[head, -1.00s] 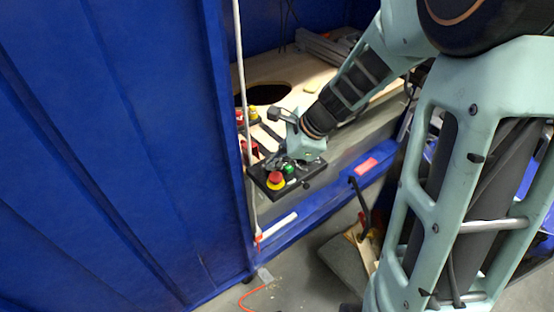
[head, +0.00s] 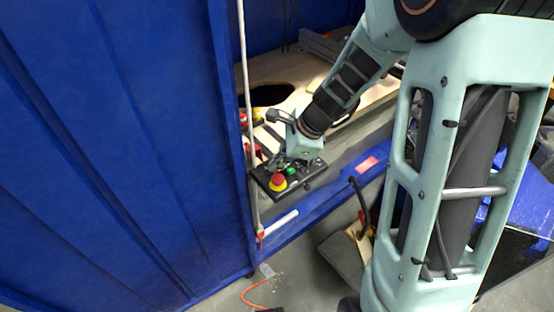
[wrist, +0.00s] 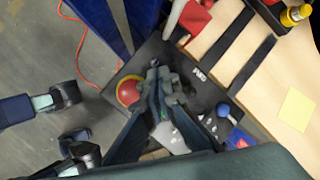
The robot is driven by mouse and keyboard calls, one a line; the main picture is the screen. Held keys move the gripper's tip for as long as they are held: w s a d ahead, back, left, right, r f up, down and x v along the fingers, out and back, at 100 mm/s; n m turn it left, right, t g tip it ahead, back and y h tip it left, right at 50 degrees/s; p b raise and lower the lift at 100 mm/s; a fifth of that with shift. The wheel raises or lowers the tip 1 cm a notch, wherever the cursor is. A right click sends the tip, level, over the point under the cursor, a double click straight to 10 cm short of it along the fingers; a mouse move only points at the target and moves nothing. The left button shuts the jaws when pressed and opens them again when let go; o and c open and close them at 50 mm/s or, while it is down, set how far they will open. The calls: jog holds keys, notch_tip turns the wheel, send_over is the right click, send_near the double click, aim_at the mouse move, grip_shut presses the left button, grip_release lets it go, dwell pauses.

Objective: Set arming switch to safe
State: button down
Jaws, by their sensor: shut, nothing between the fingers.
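A black control box (head: 305,180) sits on the ledge at the opening of the blue enclosure. It carries a red button on a yellow base (head: 278,183) and a green button (head: 292,171). In the wrist view its dark panel (wrist: 205,92) shows the red button (wrist: 129,91), a blue round knob (wrist: 222,109) and small white lettering. My gripper (wrist: 160,78) is shut and empty, its fingertips over the panel between red button and blue knob. I cannot make out the arming switch; the fingers hide part of the panel. Contact cannot be told.
A white vertical pole (head: 244,110) stands at the opening, left of the box. A wooden board (head: 290,70) with a dark round hole lies behind. A black hooked handle (head: 360,195) rises at the lower right.

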jog(key=shift+w+a+r+g+h+p, duration=0.15)
jog(key=shift+r+g+h+p, duration=0.25)
jog(key=shift+p, duration=2.2)
jog(key=p, duration=0.2)
jog(key=g+p, duration=0.1)
jog(key=p, duration=0.1)
jog(key=shift+w+a+r, duration=0.15)
jog(key=shift+r, duration=0.1)
jog(key=p, duration=0.3)
jog(key=g+h+p, duration=0.1)
jog(key=p, duration=0.2)
jog(key=shift+w+a+g+h, duration=0.2)
jog(key=shift+w+g+h, duration=0.1)
jog(key=shift+w, duration=0.05)
jog(key=shift+w+a+f+m+g+p, duration=0.2)
jog(key=shift+m+g+p, duration=0.15)
jog(key=shift+p, duration=0.5)
jog(key=shift+f, duration=0.1)
jog(key=shift+d, duration=0.1)
jog(key=shift+p+v, duration=0.45)
jog(key=shift+v, duration=0.4)
jog(key=shift+s, duration=0.1)
